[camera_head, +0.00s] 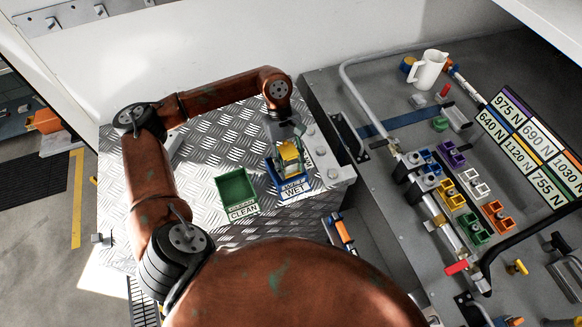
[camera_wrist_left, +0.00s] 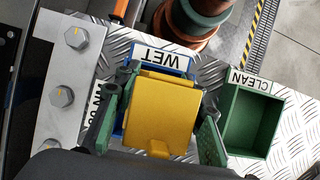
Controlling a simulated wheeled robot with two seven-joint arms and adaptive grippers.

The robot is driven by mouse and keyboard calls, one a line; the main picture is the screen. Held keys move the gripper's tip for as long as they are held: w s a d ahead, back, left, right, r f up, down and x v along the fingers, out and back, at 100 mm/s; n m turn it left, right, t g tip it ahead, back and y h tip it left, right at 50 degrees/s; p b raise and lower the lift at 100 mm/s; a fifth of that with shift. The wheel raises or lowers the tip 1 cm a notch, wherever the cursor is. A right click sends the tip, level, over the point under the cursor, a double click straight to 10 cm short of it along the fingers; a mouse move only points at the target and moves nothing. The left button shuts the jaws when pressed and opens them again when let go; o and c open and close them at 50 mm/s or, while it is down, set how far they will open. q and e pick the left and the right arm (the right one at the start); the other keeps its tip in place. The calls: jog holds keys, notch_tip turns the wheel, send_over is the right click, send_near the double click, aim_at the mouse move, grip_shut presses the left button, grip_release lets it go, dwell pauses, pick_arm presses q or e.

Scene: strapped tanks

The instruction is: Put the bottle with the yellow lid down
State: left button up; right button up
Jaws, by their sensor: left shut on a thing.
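The bottle with the yellow lid shows mainly as its yellow top (camera_wrist_left: 160,112) in the left wrist view, and the lid (camera_head: 290,158) also shows in the head view. My left gripper (camera_wrist_left: 158,125) is shut on it, with one finger on each side. The bottle is over the blue tray labelled WET (camera_head: 293,187), which also shows behind the lid in the wrist view (camera_wrist_left: 176,62). The lower part of the bottle is hidden, so I cannot tell whether it touches the tray's floor. My right gripper is not in view.
A green empty tray labelled CLEAN (camera_head: 236,187) stands left of the blue one on the metal tread-plate top (camera_head: 225,125). A bolted strip (camera_head: 318,150) runs along its right side. A grey bench with a white jug (camera_head: 428,70) and coloured clamps is farther right.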

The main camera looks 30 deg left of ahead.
aim_at(289, 173)
pick_arm(q)
jog(key=shift+s+a+f, duration=0.1)
jog(key=shift+s+a, duration=0.05)
jog(key=shift+s, duration=0.05)
jog(key=shift+a+f, duration=0.1)
jog(key=f+p, duration=0.1)
jog(key=w+f+p, duration=0.1)
jog(key=f, duration=0.1)
jog(key=shift+a, duration=0.1)
jog(key=shift+f+p, duration=0.35)
jog(key=shift+f, duration=0.05)
jog(key=shift+s, duration=0.3)
jog(key=shift+w+f+b, duration=0.15)
jog(key=shift+f+b, duration=0.05)
jog(key=shift+b, duration=0.1)
jog(key=o, duration=1)
jog(key=shift+o, duration=0.8)
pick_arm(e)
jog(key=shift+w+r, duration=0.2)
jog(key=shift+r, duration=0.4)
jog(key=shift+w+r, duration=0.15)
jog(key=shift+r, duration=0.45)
